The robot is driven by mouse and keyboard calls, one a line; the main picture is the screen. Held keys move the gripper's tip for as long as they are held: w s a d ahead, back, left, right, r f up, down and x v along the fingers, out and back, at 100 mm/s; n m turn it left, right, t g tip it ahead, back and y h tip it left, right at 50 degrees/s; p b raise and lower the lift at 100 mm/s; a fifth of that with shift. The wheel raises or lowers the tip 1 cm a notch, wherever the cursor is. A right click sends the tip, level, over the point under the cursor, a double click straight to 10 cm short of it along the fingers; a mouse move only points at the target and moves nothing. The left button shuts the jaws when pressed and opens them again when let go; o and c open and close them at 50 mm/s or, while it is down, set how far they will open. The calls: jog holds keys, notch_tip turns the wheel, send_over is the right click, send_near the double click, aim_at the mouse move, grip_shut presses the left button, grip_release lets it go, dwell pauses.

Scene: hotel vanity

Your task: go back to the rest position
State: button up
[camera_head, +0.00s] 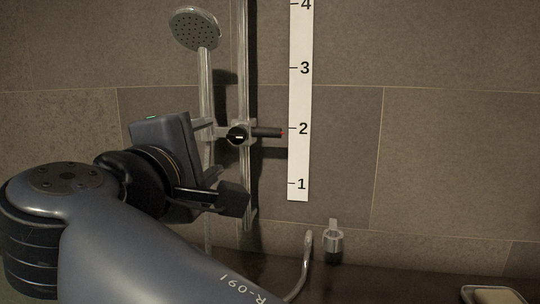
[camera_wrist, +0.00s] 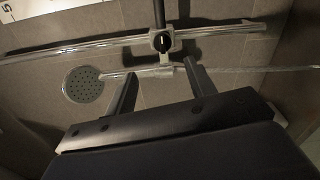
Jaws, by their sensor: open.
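My gripper (camera_head: 229,185) is open beside the vertical shower rail (camera_head: 244,60), at the left of the head view. In the wrist view my gripper (camera_wrist: 159,72) has its two fingers spread, with nothing seen held between them. The slider bracket (camera_wrist: 163,42) with its dark knob lies just beyond the fingertips; I cannot tell the exact gap.
A white scale strip (camera_head: 299,120) numbered 1 to 4 is on the tiled wall right of the rail. Below are a curved hose (camera_head: 306,260), a metal wall fitting (camera_head: 333,242) and a pale dish (camera_head: 486,294) at lower right.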

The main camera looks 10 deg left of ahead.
aim_at(234, 136)
jog(key=w, duration=0.7)
jog(key=w+d+p, duration=0.1)
jog(key=w, duration=0.2)
jog(key=shift+w+f, duration=0.1)
jog(key=shift+w, duration=0.15)
jog(key=shift+a, duration=0.1)
